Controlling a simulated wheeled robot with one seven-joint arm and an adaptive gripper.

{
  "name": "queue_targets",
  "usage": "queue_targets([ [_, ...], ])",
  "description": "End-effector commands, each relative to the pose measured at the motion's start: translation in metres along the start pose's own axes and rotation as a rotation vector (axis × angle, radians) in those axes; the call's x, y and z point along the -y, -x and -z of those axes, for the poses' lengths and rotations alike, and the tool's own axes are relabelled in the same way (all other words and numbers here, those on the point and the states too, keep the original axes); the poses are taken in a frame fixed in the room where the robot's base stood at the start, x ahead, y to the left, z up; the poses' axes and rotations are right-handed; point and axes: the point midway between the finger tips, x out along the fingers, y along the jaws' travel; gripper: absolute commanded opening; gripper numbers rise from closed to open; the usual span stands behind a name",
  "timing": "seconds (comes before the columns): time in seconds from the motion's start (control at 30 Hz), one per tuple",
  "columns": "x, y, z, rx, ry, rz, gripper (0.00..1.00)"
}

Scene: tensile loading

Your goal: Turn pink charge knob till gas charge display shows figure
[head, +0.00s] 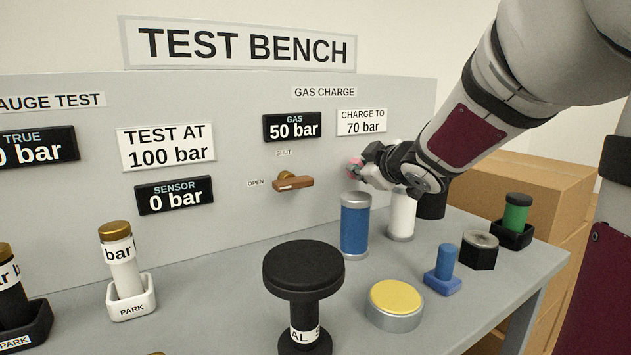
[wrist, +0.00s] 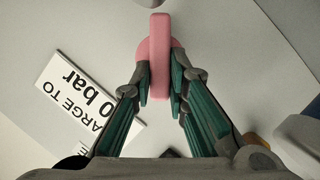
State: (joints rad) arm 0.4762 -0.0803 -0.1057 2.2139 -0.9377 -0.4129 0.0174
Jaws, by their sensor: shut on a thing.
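The pink charge knob (wrist: 159,55) sits on the grey upright panel, and its raised bar lies between my fingertips in the wrist view. In the head view only a bit of the knob (head: 355,166) shows past my gripper (head: 365,168). My gripper (wrist: 160,92) is shut on the knob's bar, with a green-padded finger on each side. The gas charge display (head: 293,126) reads GAS 50 bar. The white card beside it (head: 361,122) reads CHARGE TO 70 bar.
A brown-handled valve (head: 293,183) between OPEN and SHUT labels is left of the knob. A blue cylinder (head: 355,228) and a white cylinder (head: 401,218) stand below my gripper. A black knobbed piece (head: 304,275) and a yellow-topped disc (head: 395,300) stand nearer the front.

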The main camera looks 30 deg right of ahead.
Motion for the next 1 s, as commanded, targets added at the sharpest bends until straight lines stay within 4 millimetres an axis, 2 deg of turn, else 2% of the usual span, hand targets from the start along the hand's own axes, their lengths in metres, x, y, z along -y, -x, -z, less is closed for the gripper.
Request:
queue_targets([
  [0.3, 0.0029, -0.0007, -0.0007, 0.000, 0.071, -0.029, 0.00],
  [0.8, 0.0023, -0.0003, -0.0001, 0.001, 0.082, -0.032, 0.00],
  [0.83, 0.0023, -0.0004, -0.0001, 0.001, 0.082, -0.032, 0.22],
  [0.9, 0.0023, -0.0004, -0.0001, 0.001, 0.082, -0.032, 0.35],
  [1.0, 0.0022, -0.0003, -0.0001, 0.001, 0.081, -0.033, 0.35],
])
